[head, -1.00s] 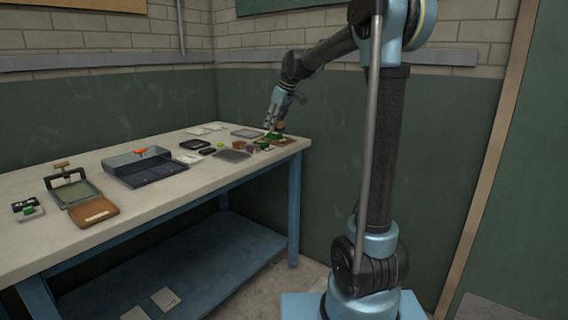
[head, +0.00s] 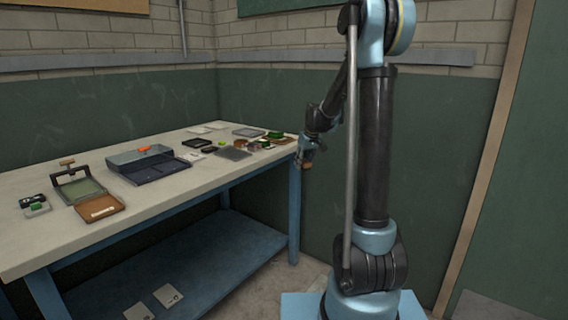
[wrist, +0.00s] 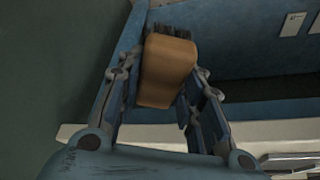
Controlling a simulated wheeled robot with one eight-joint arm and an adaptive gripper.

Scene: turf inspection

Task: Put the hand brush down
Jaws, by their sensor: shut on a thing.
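The hand brush (wrist: 167,72) has a tan wooden block and dark bristles. In the wrist view it sits between the two fingers of my gripper (wrist: 160,95), which is shut on it. The bristles point away from the palm. In the head view my gripper (head: 305,160) is beyond the right end of the workbench, at about tabletop height, with a small tan part of the brush showing. The brush is clear of the bench top (head: 160,205).
On the bench are a blue-grey open box (head: 150,172) with an orange item, a hinged press frame (head: 82,187), a brown tray (head: 99,208) and several small dark trays. Small green items lie at the right end. The front middle strip of the top is bare.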

